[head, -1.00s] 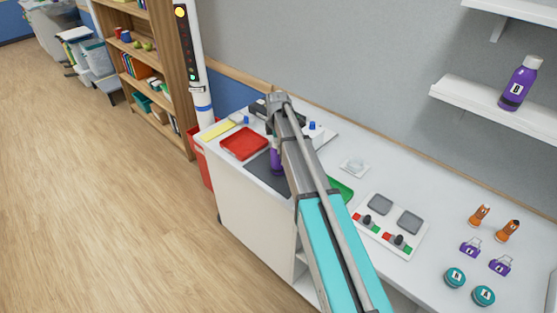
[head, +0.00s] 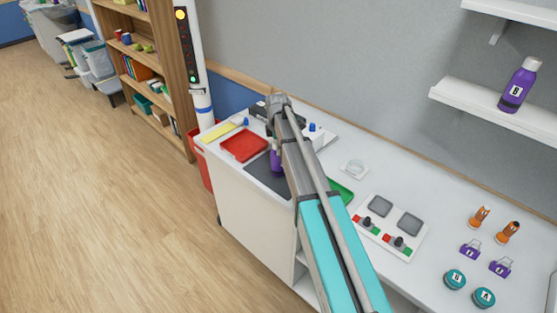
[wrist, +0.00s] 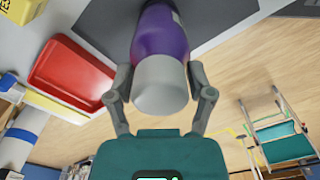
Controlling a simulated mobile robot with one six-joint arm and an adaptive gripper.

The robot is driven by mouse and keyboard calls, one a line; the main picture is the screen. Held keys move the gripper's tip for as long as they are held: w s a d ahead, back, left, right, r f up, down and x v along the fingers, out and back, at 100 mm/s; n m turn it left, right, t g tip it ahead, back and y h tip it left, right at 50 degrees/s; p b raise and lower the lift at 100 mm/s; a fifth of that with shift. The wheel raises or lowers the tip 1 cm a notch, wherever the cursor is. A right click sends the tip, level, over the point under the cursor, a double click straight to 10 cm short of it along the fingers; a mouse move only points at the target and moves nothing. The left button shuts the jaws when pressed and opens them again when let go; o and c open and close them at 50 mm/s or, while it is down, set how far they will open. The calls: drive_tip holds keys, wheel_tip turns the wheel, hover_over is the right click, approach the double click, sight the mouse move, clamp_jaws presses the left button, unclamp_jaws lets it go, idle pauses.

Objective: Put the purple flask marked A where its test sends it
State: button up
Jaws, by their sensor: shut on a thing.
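A purple flask (head: 276,161) with a pale grey cap is in my gripper, over or on the dark mat (head: 256,178) on the counter. In the wrist view the flask (wrist: 160,35) points its cap toward the camera, between the two fingers of my gripper (wrist: 160,85). No letter shows on it, and its base is out of sight. My arm hides part of it in the head view. A second purple flask (head: 519,86), marked B, stands on the wall shelf. A red tray (head: 243,146) lies left of the mat; a green tray (head: 341,191) is partly hidden behind my arm.
A panel (head: 387,235) with two grey pads and red and green buttons lies to the right. A small clear dish (head: 355,168) is behind it. Orange, purple and teal small items stand at the counter's right end. A pole with lights (head: 187,50) rises at the back left.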

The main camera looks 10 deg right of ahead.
drive_tip(key=shift+w+r, duration=0.1)
drive_tip(key=shift+r, duration=0.05)
wheel_tip(320, 180, up, 2)
drive_tip(key=p, duration=0.2)
drive_tip(key=shift+r+p, duration=0.15)
drive_tip(key=shift+p, duration=0.2)
drive_tip(key=s+r+p, duration=1)
drive_tip(key=s, duration=0.4)
drive_tip(key=shift+r, duration=0.15)
idle(0.4)
